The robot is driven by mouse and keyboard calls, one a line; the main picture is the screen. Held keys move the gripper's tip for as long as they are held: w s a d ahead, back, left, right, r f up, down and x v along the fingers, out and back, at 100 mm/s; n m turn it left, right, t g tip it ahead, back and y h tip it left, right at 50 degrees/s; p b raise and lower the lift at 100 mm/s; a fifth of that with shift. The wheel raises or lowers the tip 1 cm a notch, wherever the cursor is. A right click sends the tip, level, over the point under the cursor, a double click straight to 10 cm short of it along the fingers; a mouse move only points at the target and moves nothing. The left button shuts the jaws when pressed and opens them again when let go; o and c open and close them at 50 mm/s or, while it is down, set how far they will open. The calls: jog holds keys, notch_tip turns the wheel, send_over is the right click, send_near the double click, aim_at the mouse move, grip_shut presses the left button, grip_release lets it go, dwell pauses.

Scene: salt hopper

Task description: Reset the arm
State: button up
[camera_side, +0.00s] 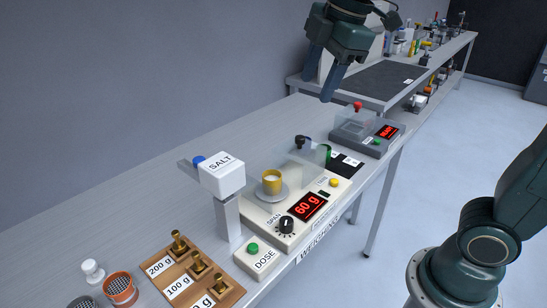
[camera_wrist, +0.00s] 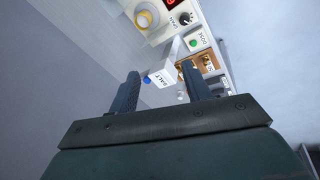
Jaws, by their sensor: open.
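My gripper (camera_side: 319,82) is open and empty, high above the bench in the side view, pointing down. In the wrist view its two fingers (camera_wrist: 160,72) stand apart with nothing between them. The white SALT hopper (camera_side: 225,176) stands on a post and has a blue knob. Beside it is the weighing scale (camera_side: 285,237), with a yellow cup (camera_side: 272,186) on its pan. The cup holds pale contents. The red display (camera_side: 310,206) reads 60 g. The wrist view also shows the cup (camera_wrist: 144,20) and the hopper (camera_wrist: 160,77) far below.
The DOSE box (camera_side: 262,261) with a green button is at the bench's front edge. A wooden block (camera_side: 225,272) holds brass weights; an orange cup (camera_side: 119,287) and white bottle (camera_side: 92,271) are beside it. Another device (camera_side: 366,134) with a red knob stands farther back.

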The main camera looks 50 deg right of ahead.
jog(key=s+d+f+m+t, duration=0.1)
jog(key=s+f+m, duration=0.4)
jog(key=s+m, duration=0.1)
jog(key=s+d+f+m+t, duration=0.1)
jog(key=s+d+f+m, duration=0.1)
jog(key=s+f+m, duration=0.2)
jog(key=s+m, duration=0.3)
jog(key=s, duration=0.1)
jog(key=shift+s+d+f, duration=0.15)
jog(key=shift+d+f, duration=0.05)
jog(key=shift+f, duration=0.2)
